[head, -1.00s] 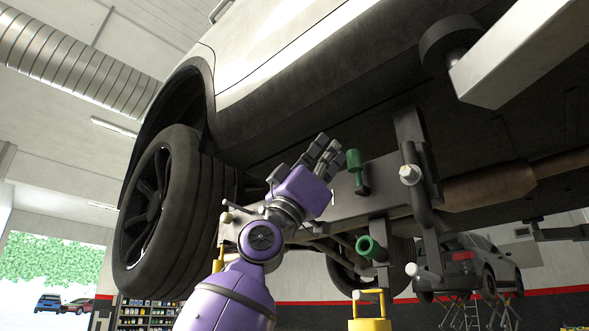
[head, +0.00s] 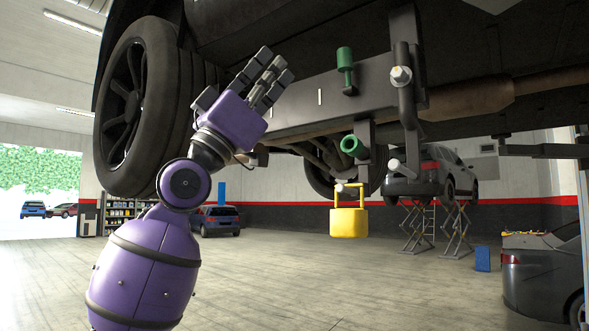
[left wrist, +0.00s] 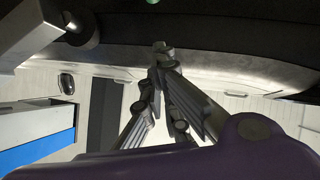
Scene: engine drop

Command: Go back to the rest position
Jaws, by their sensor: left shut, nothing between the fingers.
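My left gripper (head: 268,76) is raised on its purple arm at the left of the head view, under the lifted car and right of its front wheel. Its grey fingers point up and to the right. In the left wrist view the fingers (left wrist: 163,50) come together at the tips, shut with nothing held. The gripper is left of the upper green handle (head: 346,62) and apart from it in the picture. My right gripper is in neither view.
The lifted car's wheel (head: 137,105) is close behind my left arm. A grey beam (head: 305,100) hangs under the car with a lower green knob (head: 353,146) and a yellow block (head: 348,222). A dark car (head: 545,270) stands at right. The floor (head: 300,285) in front is clear.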

